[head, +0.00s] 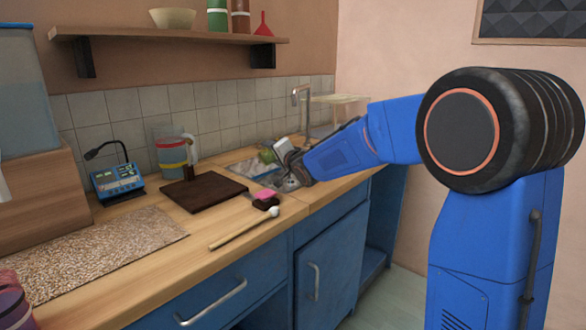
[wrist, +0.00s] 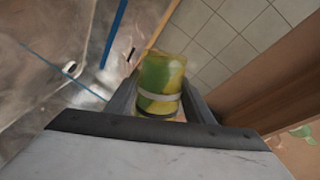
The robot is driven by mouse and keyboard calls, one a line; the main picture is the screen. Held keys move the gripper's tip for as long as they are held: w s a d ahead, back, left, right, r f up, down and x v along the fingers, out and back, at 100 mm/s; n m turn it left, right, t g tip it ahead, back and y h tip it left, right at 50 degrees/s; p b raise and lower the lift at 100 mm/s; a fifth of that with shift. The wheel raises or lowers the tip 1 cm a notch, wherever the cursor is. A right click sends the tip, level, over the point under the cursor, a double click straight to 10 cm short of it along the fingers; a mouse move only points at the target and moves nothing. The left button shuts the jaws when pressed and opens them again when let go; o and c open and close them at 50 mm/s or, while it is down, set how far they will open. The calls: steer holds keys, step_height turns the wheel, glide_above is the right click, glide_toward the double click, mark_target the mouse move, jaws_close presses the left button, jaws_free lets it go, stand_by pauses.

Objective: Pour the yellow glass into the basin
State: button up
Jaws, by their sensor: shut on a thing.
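My gripper (wrist: 165,105) is shut on the yellow glass (wrist: 161,82), which looks clear with yellow and green patches and a pale band in the wrist view. The fingers lie on both sides of it. In the head view my gripper (head: 284,160) is over the sink area at the back of the counter, and the glass (head: 267,155) is a small greenish shape beside it. The basin (wrist: 60,50) is shiny grey metal and fills the left of the wrist view. The wrist view is strongly rolled; I cannot tell the glass's exact tilt or see any liquid leaving it.
A tap (head: 298,95) stands behind the sink. A dark board (head: 203,191), a pink-topped block (head: 266,197) and a mallet (head: 243,229) lie on the counter in front. A striped jug (head: 173,155) and blue device (head: 117,181) stand left. A shelf (head: 170,33) hangs above.

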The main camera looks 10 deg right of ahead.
steer(key=shift+f+m, duration=0.2)
steer(key=shift+m, duration=0.5)
stand_by(0.6)
steer(key=shift+w+d+r+m+p, duration=0.3)
steer(key=shift+d+r+m+p, duration=0.25)
steer(key=shift+d+m, duration=0.25)
stand_by(0.6)
steer(key=shift+d+f+m+y, duration=0.1)
steer(key=shift+f+m+y, duration=0.25)
steer(key=shift+m+y, duration=0.25)
stand_by(0.7)
steer(key=shift+w, duration=0.1)
steer(key=shift+g, duration=0.3)
steer(key=shift+a+r+n+h, duration=0.3)
steer(key=shift+n+h, duration=0.1)
steer(key=shift+n, duration=0.3)
steer(key=shift+s+a+f+n, duration=0.3)
steer(key=shift+f+n, duration=0.05)
steer(key=shift+n, duration=0.15)
steer(key=shift+a, duration=0.1)
